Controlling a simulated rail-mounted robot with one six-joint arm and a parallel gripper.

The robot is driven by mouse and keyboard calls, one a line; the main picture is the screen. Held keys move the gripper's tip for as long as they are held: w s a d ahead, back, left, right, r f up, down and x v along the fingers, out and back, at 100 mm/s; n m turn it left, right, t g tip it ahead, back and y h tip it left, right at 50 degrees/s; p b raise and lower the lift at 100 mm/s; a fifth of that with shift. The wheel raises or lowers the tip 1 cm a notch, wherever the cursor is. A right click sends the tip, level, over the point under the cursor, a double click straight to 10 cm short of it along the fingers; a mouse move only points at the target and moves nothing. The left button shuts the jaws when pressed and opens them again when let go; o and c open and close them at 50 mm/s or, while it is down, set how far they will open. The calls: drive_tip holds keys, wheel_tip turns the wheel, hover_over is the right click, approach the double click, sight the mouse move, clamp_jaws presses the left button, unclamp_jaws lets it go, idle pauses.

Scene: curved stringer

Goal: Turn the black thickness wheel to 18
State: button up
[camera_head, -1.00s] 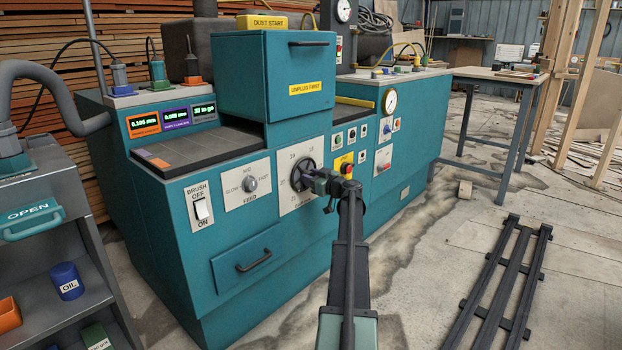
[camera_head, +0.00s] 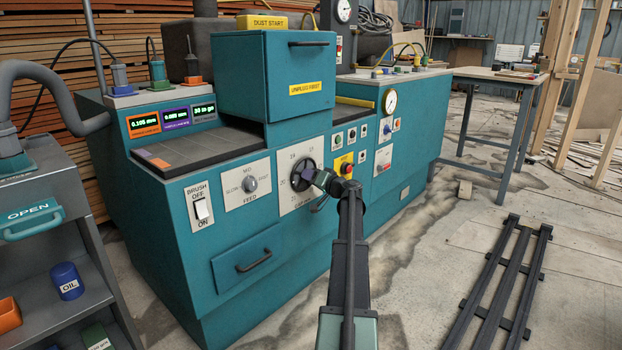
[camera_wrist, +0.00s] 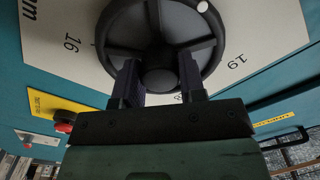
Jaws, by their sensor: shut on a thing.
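The black thickness wheel (camera_head: 303,172) is on a white dial plate on the front of the teal machine. It has several spokes, a round hub and a white dot near its rim. In the wrist view the wheel (camera_wrist: 135,25) fills the upper middle. The dial figures 16 (camera_wrist: 72,45) and 19 (camera_wrist: 237,61) show upside down or tilted, and another figure is mostly hidden behind a finger. My gripper (camera_wrist: 160,85) is shut on the wheel, its dark fingers to either side below the hub. The exact part between them is partly hidden. My gripper (camera_head: 319,179) also shows in the head view.
The feed knob (camera_head: 250,184) and brush switch (camera_head: 202,209) are left of the wheel. A red stop button (camera_head: 346,168) on yellow is close to its right. A drawer handle (camera_head: 254,260) sticks out below. Open floor lies to the right, with a dark rack (camera_head: 500,280).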

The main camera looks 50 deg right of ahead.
drive_tip(key=m, duration=2.5)
idle(0.3)
drive_tip(key=o, duration=0.9)
drive_tip(key=s, duration=0.7)
drive_tip(key=s+a, duration=0.1)
drive_tip(key=s, duration=0.3)
